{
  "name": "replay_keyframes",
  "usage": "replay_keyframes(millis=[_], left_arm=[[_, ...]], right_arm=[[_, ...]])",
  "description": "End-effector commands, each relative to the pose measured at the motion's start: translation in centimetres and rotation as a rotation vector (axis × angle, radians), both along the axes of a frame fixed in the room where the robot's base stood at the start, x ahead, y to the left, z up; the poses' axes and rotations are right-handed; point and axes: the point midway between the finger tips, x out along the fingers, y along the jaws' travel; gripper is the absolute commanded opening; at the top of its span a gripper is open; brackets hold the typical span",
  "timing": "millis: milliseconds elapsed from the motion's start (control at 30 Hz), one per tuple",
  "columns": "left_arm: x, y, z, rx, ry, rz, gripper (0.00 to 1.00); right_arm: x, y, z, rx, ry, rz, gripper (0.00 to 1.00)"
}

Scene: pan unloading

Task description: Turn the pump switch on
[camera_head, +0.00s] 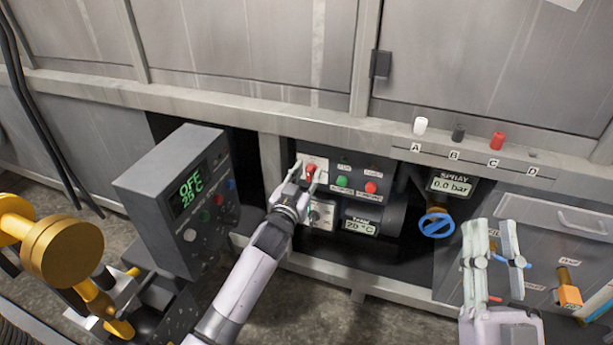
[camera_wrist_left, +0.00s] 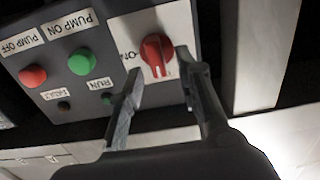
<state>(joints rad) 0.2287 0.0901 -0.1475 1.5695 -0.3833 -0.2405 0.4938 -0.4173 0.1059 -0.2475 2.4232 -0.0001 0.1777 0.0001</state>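A red rotary switch (camera_head: 311,169) on a white plate sits at the upper left of the control panel (camera_head: 387,164). It also shows in the left wrist view (camera_wrist_left: 157,54), with a label partly reading "ON" beside it. My left gripper (camera_head: 306,178) is at this switch. Its fingers (camera_wrist_left: 160,68) are apart, one on each side of the red knob; I cannot tell whether they touch it. In the left wrist view a green button (camera_wrist_left: 82,62) is labelled "PUMP ON" and a red button (camera_wrist_left: 33,76) "PUMP OFF". My right gripper (camera_head: 494,236) is open and empty at the right.
A dark box (camera_head: 160,190) with a green "OFF" display stands left of my left arm. A second white plate (camera_head: 320,214) lies below the switch. A blue valve wheel (camera_head: 436,223) sits under the "SPRAY 0,0 bar" display (camera_head: 451,186). A grey beam runs above the panel.

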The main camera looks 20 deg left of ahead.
Motion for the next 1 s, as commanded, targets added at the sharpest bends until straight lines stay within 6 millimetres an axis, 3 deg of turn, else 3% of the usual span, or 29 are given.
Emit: replay_keyframes(millis=[167,633,1000], left_arm=[[-0.01,0.00,-0.01,0.000,0.000,0.000,0.32],[-0.04,0.00,-0.03,0.000,0.001,0.000,0.01],[-0.04,-0.02,-0.03,0.002,0.001,0.000,0.00]], right_arm=[[0.01,0.01,0.01,0.000,0.000,0.000,0.27],[0.03,0.02,-0.05,-0.001,0.002,0.000,0.27],[0.05,0.01,-0.05,-0.001,0.004,0.000,0.27]])
